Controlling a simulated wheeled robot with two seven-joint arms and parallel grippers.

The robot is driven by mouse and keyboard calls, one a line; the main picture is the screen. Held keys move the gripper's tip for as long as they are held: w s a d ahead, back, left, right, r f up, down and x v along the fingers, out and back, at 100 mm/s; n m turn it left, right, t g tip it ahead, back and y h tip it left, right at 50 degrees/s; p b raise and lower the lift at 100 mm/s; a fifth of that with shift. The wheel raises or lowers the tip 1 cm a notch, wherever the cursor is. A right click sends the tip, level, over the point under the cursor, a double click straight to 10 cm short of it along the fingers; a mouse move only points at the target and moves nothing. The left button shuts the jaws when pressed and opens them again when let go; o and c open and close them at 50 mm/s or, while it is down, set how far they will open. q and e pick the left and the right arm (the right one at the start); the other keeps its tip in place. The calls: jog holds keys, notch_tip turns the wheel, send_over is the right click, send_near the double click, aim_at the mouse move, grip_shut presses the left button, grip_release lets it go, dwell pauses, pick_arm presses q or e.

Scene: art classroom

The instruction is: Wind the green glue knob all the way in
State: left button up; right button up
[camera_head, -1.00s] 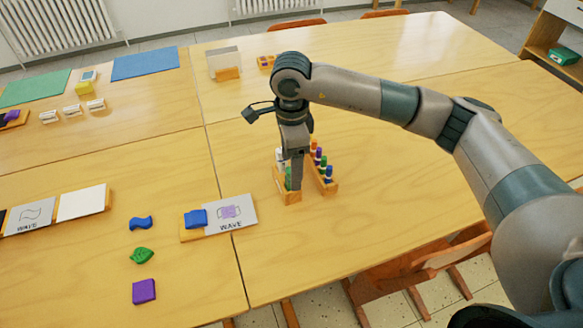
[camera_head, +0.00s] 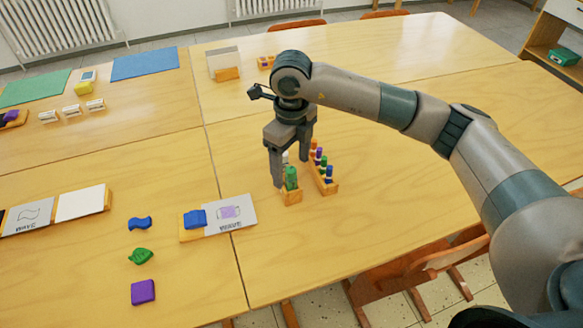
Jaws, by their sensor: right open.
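A green glue stick (camera_head: 291,177) stands upright at the near end of a wooden rack (camera_head: 292,197). A white item (camera_head: 285,156) shows behind it in the same rack, mostly hidden by my gripper. My right gripper (camera_head: 290,172) points down over this rack. Its two fingers are apart, one to the left of the green stick and one behind it to the right. I cannot tell whether either finger touches the stick. The knob itself is too small to make out. My left gripper is not in view.
A second wooden rack (camera_head: 330,188) with several coloured sticks stands close on the right. Blue, green and purple pieces lie further left. The table right of the racks is clear.

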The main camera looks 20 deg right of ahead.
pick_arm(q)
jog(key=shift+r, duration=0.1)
pick_arm(e)
jog(key=shift+m, duration=0.9)
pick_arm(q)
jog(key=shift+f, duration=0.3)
pick_arm(e)
jog(key=shift+w, duration=0.1)
jog(key=c, duration=1.5)
pick_arm(q)
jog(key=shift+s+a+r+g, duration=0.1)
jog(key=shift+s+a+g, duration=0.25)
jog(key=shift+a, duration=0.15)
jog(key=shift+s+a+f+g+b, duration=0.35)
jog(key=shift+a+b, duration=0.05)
jog(key=shift+b, duration=0.3)
pick_arm(e)
jog(key=shift+n, duration=0.5)
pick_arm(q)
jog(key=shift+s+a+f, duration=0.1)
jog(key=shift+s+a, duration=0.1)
